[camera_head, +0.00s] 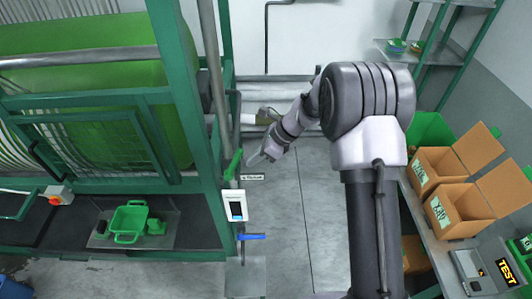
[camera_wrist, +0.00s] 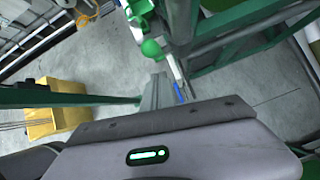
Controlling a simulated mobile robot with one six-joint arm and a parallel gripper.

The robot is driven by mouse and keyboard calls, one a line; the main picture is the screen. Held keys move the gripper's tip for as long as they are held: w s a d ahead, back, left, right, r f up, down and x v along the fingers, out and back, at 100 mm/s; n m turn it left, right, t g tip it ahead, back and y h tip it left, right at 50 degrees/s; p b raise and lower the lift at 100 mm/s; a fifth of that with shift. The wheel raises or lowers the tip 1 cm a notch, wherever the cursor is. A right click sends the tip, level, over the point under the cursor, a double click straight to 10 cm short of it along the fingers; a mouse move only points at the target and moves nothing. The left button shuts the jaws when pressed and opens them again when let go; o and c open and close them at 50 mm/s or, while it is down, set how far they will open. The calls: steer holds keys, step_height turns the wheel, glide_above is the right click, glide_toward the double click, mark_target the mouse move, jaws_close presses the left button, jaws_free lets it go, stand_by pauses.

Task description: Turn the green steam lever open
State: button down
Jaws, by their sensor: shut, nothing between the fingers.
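The green steam lever (camera_head: 233,165) stands at a steep slant on the pipe beside the green machine frame, above a small label plate. My gripper (camera_head: 258,157) is just right of the lever in the head view, shut and empty. A narrow gap seems to part them there; contact cannot be told. In the wrist view, green parts (camera_wrist: 150,48) show at the top centre, likely the lever and its hub.
A blue lever (camera_head: 251,236) sits lower on the same pipe, below a white display box (camera_head: 235,205). The green frame (camera_head: 190,100) stands close on the left. Cardboard boxes (camera_head: 455,205) stand on a bench at the right. The floor between is clear.

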mark_target(236, 155)
steer(key=shift+w+a+r, duration=0.2)
steer(key=shift+a+r, duration=0.1)
steer(key=shift+a, duration=0.45)
steer(key=a, duration=0.1)
steer(key=a+r, duration=0.1)
steer(key=a+r+b, duration=0.1)
steer(key=a, duration=0.1)
steer(key=shift+w+r, duration=0.1)
steer(key=shift+r, duration=0.15)
